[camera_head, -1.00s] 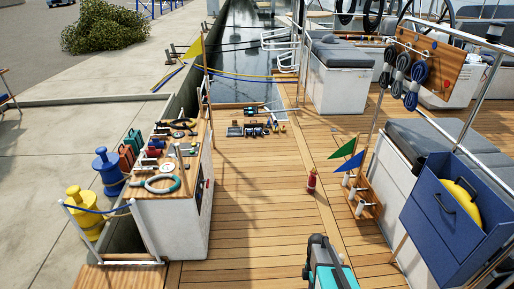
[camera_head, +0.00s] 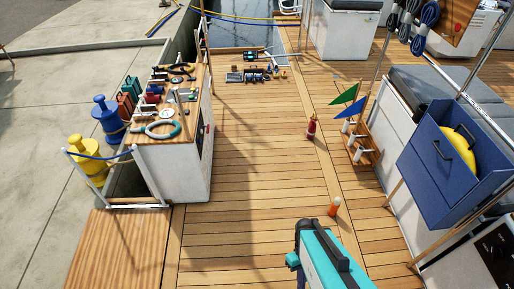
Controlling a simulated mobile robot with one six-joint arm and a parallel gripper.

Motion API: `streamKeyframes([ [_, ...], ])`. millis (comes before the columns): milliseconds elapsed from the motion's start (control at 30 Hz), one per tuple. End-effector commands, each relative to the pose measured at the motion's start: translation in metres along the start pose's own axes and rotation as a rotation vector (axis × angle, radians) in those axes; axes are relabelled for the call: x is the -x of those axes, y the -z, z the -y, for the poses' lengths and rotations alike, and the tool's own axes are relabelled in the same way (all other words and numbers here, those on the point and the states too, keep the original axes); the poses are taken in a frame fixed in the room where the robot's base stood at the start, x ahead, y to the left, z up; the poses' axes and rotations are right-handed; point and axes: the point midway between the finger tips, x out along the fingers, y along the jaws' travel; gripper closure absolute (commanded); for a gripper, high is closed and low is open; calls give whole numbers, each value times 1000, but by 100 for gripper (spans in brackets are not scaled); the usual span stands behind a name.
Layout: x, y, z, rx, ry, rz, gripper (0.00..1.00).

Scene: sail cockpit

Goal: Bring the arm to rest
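A teal and black part of my own arm (camera_head: 325,258) shows at the bottom of the head view, right of the middle, above the wooden deck. It appears to hold still over bare planks. I cannot make out any gripper fingers, so my gripper is not in view. Nothing is seen held by the visible part.
A white counter (camera_head: 180,185) with tools and coiled rope stands left. A red bottle (camera_head: 311,127) and an orange bottle (camera_head: 334,206) stand on the deck (camera_head: 240,200). A flag rack (camera_head: 360,150) and a blue open drawer (camera_head: 440,185) are right. The middle deck is clear.

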Motion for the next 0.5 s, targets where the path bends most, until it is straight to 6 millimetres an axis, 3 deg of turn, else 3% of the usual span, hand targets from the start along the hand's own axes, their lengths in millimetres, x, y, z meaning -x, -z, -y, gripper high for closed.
streamKeyframes([
  [300, 2, 7, -4, -340, -14, -48, 100],
  [500, 2, 8, -4, -417, -13, -50, 100],
])
